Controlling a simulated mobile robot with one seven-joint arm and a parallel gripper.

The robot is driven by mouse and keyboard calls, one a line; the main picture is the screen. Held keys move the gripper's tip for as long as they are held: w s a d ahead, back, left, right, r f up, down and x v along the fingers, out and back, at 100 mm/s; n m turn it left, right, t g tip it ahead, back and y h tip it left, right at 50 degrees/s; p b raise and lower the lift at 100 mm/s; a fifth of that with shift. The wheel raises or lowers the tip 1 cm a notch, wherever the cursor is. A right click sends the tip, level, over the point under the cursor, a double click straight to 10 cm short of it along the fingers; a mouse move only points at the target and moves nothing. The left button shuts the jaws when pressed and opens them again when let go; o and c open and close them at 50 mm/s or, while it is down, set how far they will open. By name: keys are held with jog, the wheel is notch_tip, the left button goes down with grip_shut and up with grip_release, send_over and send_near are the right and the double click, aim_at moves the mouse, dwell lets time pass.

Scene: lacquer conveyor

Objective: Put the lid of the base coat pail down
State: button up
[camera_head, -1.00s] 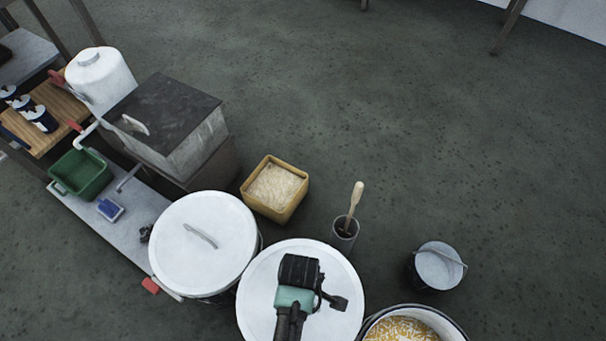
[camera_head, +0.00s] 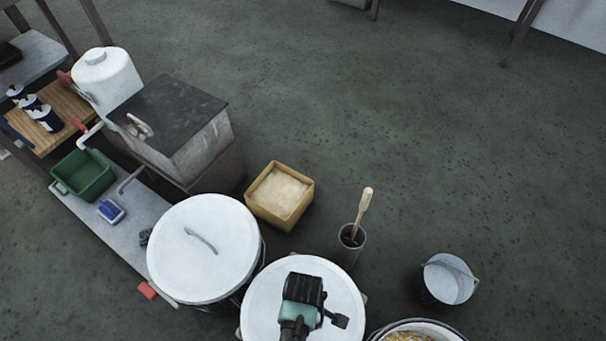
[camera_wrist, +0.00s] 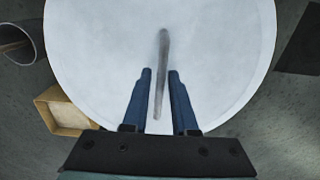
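My gripper (camera_wrist: 160,73) points down over a round white lid (camera_wrist: 90,40) at the bottom middle of the head view (camera_head: 262,310). In the wrist view its two blue fingers stand on either side of the lid's grey bar handle (camera_wrist: 162,60), with a narrow gap showing on each side. The gripper looks open. In the head view my wrist covers the handle. The lid looks level and seems to lie on a pail, whose side is mostly hidden; a small piece sticks out at the lid's right edge.
A second white-lidded pail (camera_head: 190,265) stands close at the left. A pail of yellowish pieces (camera_head: 408,336) is at the lower right. Behind are a yellow box (camera_head: 262,210), a dark pot with a wooden-handled tool (camera_head: 364,203) and a metal bucket (camera_head: 445,283). Floor beyond is clear.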

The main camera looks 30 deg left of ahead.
jog(key=shift+o, duration=0.8)
notch_tip(320, 180, up, 12)
jog(key=p, duration=0.6)
jog(key=shift+r, duration=0.15)
